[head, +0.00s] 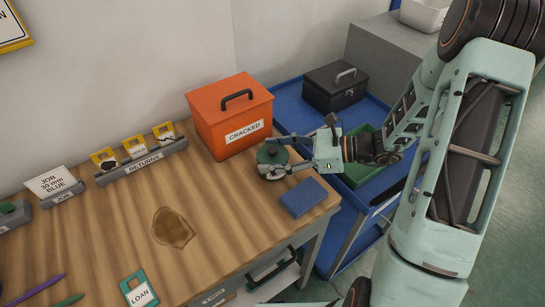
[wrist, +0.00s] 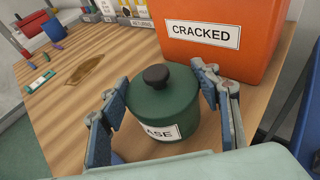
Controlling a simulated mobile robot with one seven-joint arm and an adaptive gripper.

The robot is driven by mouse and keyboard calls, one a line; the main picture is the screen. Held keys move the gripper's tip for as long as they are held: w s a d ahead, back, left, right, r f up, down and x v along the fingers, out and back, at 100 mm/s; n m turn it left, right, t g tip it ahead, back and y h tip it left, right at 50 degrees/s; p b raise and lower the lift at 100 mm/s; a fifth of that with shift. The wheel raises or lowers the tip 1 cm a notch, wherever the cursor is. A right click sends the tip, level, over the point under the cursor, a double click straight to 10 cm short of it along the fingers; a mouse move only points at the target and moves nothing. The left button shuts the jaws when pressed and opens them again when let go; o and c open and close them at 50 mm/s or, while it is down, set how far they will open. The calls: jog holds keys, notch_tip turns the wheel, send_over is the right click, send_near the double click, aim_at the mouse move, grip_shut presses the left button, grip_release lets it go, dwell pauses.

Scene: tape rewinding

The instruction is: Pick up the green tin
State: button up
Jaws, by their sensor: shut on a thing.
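The green tin (wrist: 166,112) is a round lidded pot with a dark knob and a white label ending in "ASE". In the wrist view it sits between the two fingers of my gripper (wrist: 168,110), which is shut on its sides. In the head view the tin (head: 272,154) is at the right end of the wooden workbench, in front of the orange box, partly hidden by my gripper (head: 284,164). I cannot tell whether the tin touches the bench or is slightly above it.
The orange "CRACKED" box (head: 230,118) stands close behind the tin. A dark blue block (head: 303,197) lies near the bench's right edge. A blue cart (head: 290,101) holds a black case (head: 335,87) and a green tray (head: 359,172). Bench around the brown stain (head: 172,228) is clear.

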notch_tip(320, 180, up, 3)
jog(key=shift+f, duration=0.15)
jog(key=s+d+r+p, duration=0.1)
jog(key=s+d+r, duration=0.2)
jog(key=s+r, duration=0.6)
jog(key=s, duration=0.4)
jog(key=shift+s+d+r, duration=0.25)
jog(key=shift+s+d, duration=0.05)
jog(key=shift+d, duration=0.1)
